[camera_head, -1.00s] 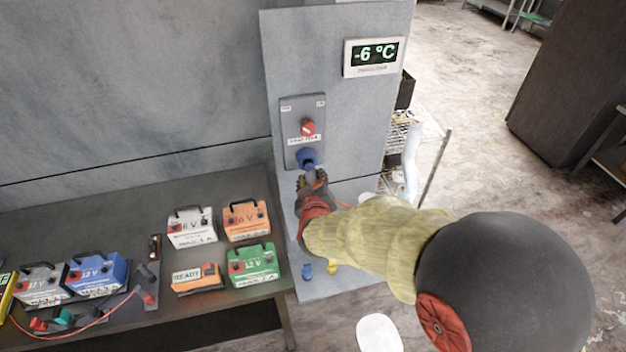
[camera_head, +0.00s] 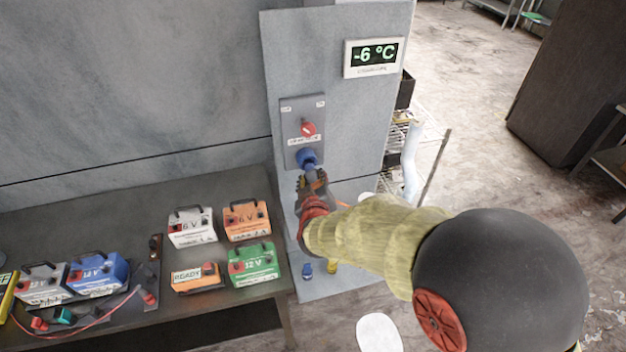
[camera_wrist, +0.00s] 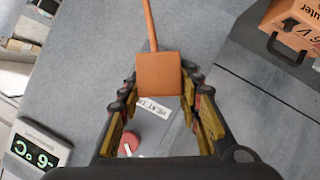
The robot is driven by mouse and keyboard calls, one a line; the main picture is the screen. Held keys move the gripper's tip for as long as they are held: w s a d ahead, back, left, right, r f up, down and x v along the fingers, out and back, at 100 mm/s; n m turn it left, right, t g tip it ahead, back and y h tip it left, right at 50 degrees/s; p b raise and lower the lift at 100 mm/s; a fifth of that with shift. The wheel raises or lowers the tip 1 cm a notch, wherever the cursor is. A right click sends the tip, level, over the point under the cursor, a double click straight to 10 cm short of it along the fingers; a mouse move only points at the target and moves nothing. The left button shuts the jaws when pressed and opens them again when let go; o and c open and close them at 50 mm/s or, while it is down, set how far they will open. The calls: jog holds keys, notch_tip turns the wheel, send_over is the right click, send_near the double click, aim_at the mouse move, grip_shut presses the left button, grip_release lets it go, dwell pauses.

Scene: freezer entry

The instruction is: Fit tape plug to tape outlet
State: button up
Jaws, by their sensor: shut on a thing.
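My gripper (camera_head: 312,182) is shut on an orange block-shaped plug (camera_wrist: 158,75) with an orange cable (camera_wrist: 150,22). The wrist view shows the plug between the two fingers. The blue round outlet (camera_head: 307,157) is low on a grey switch plate, below a red rotary switch (camera_head: 309,128), which also shows in the wrist view (camera_wrist: 128,142). My gripper is just below and in front of the outlet in the head view. The plug's front end is hidden, so I cannot tell whether it touches or enters the outlet.
A temperature display (camera_head: 374,57) reading -6 °C is on the wall panel at upper right. A dark bench (camera_head: 215,180) at left holds several batteries, including a green one (camera_head: 254,264). A blue fitting (camera_head: 307,270) is below my gripper.

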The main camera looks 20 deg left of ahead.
aim_at(309, 173)
jog(key=shift+w+a, duration=0.4)
jog(key=shift+w, duration=0.3)
jog(key=shift+w+a, duration=0.4)
jog(key=shift+w, duration=0.25)
jog(key=shift+w+a, duration=0.4)
jog(key=shift+w, duration=0.3)
jog(key=o, duration=1.4)
jog(key=shift+c, duration=0.2)
jog(key=shift+s, duration=0.15)
jog(key=v, duration=1.1)
jog(key=shift+s, duration=0.4)
jog(key=shift+d+r, duration=0.1)
jog(key=shift+d, duration=0.05)
jog(key=shift+c, duration=0.4)
